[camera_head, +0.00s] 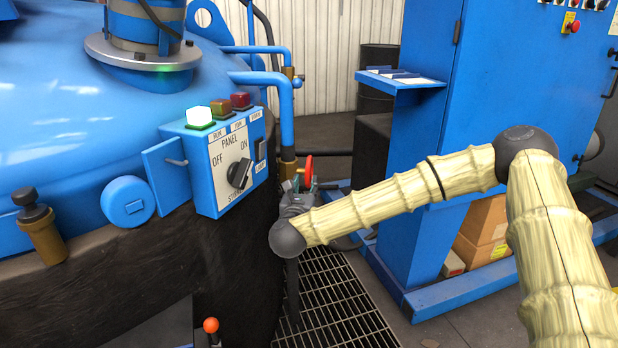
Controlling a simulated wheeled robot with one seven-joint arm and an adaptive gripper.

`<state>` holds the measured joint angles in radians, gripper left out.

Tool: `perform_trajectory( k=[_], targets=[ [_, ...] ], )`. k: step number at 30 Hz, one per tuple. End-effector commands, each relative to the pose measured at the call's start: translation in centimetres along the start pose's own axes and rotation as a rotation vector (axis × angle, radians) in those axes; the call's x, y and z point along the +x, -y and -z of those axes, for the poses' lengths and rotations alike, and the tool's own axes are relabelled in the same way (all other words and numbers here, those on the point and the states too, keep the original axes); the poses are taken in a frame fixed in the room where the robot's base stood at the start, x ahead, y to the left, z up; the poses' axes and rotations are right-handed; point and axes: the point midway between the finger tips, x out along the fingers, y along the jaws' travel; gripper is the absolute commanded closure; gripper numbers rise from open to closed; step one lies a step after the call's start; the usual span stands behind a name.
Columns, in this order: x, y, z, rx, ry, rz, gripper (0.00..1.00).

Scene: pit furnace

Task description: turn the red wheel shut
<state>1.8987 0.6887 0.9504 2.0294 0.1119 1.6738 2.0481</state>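The red wheel (309,168) shows as a small red rim just right of the blue pipes, near the middle of the picture. It is seen nearly edge-on, and its lower part is hidden behind my gripper. My gripper (302,184) is at the end of my arm in its pale sleeve, directly in front of and just below the wheel. The fingers overlap the wheel in this view. I cannot tell whether they touch it, or whether they are open or shut.
A blue control panel (228,165) with a lit green lamp (199,116) stands close left of my gripper. Blue pipes (286,115) rise behind it. A blue cabinet (440,130) with a small shelf (402,80) stands right. Floor grating (330,305) lies below.

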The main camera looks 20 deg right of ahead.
Motion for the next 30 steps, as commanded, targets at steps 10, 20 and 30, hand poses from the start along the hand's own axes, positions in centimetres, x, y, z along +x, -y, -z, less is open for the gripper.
perform_trajectory(
  k=[10,20,30],
  targets=[
    [4.7,0.0,0.0,-0.001,0.002,0.001,0.64],
    [9.2,-0.1,0.0,-0.003,0.001,-0.001,0.64],
    [10.5,-0.1,0.0,-0.003,0.000,-0.002,0.64]
  ],
)
